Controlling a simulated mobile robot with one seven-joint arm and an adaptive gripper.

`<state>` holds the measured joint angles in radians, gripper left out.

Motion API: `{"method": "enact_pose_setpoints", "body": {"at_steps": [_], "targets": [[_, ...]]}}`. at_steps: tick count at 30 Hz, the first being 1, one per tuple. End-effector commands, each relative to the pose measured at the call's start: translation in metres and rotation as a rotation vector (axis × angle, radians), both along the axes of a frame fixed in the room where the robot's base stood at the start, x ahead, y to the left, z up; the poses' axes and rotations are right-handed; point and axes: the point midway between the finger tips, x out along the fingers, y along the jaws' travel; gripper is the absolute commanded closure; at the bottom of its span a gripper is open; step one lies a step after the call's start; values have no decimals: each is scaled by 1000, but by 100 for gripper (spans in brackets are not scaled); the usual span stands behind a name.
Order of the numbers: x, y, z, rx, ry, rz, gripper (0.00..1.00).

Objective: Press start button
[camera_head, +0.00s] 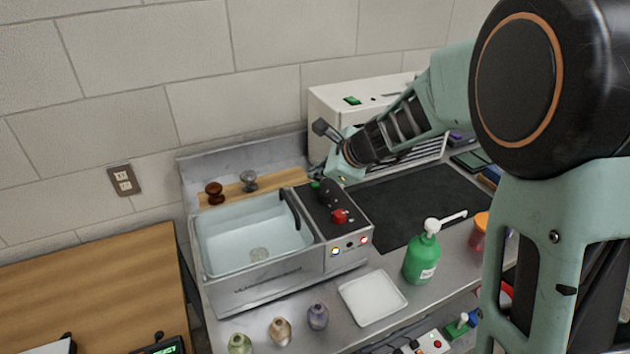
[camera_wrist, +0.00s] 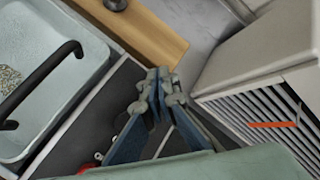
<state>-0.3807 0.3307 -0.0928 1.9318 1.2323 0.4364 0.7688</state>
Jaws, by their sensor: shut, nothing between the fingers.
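A grey cleaning unit with a water-filled tank (camera_head: 250,235) has a dark control panel (camera_head: 352,234) on its right side. A red knob or button (camera_head: 340,216) sits on the panel, and its edge shows at the bottom of the wrist view (camera_wrist: 84,170). A small green button-like part (camera_head: 315,184) shows near the panel's back end, beside a black part I cannot clearly identify. Which control is the start button I cannot tell. My gripper (camera_wrist: 160,84) is shut and empty, above the panel's back end. Its fingers hide part of the panel, and I cannot tell whether they touch it.
A white slatted box (camera_head: 345,100) with a green switch stands close behind my gripper. A black mat (camera_head: 420,205) lies right of the unit. A green pump bottle (camera_head: 421,260), a white tray (camera_head: 372,297) and several small bottles stand in front. Two stoppers rest on a wooden strip (camera_head: 278,180).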

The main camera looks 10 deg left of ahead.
Motion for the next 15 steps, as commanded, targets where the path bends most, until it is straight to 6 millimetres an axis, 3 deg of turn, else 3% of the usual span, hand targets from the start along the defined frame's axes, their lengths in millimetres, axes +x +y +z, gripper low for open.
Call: {"method": "enact_pose_setpoints", "body": {"at_steps": [10,15], "targets": [[0,0,3,1,0,1,100],[0,0,16,1,-1,0,100]]}}
